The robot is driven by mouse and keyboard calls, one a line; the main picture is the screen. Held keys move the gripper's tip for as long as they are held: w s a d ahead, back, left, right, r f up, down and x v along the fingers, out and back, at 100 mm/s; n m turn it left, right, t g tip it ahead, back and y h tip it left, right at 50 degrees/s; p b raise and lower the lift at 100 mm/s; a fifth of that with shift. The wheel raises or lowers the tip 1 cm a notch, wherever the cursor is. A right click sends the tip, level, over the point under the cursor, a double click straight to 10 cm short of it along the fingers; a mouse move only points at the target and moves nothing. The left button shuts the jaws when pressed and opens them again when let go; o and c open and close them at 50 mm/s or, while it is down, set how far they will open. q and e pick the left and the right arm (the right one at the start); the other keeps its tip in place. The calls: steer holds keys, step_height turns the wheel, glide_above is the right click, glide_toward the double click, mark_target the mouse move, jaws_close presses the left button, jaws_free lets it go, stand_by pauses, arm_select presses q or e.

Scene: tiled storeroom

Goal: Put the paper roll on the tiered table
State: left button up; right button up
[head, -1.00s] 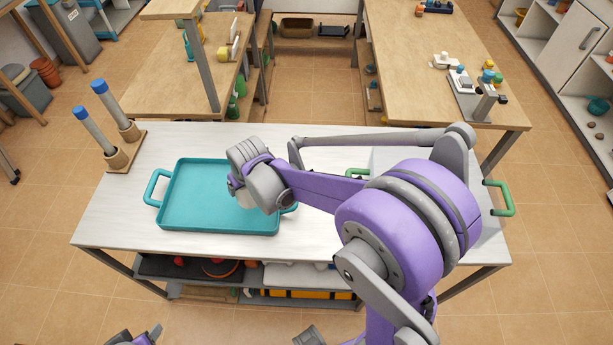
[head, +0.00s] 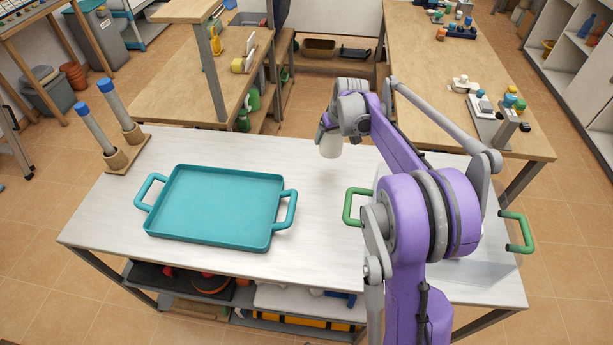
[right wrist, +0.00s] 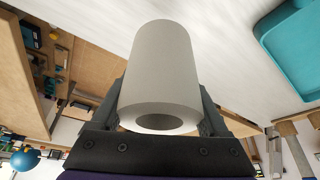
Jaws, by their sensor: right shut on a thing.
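The paper roll (head: 330,147) is a plain white hollow cylinder. My right gripper (head: 323,132) is shut on it and holds it over the back part of the white table. In the right wrist view the roll (right wrist: 160,60) sits between the two dark fingers (right wrist: 160,105), its open end towards the camera. A wooden table with a raised upper board, which looks like the tiered table (head: 165,105), stands behind and to the left of the roll. My left gripper is not in view.
A teal tray (head: 215,205) lies empty on the white table (head: 320,215). Two blue-topped rolls stand on a wooden holder (head: 130,160) at its left end. A green-handled container (head: 355,207) is partly behind my arm. Another wooden table (head: 440,75) stands at the back right.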

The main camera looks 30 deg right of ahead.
step_height(320, 180, down, 8)
steer(key=shift+r, duration=0.15)
steer(key=shift+a+b, duration=0.1)
steer(key=shift+b, duration=0.25)
steer(key=o, duration=1.3)
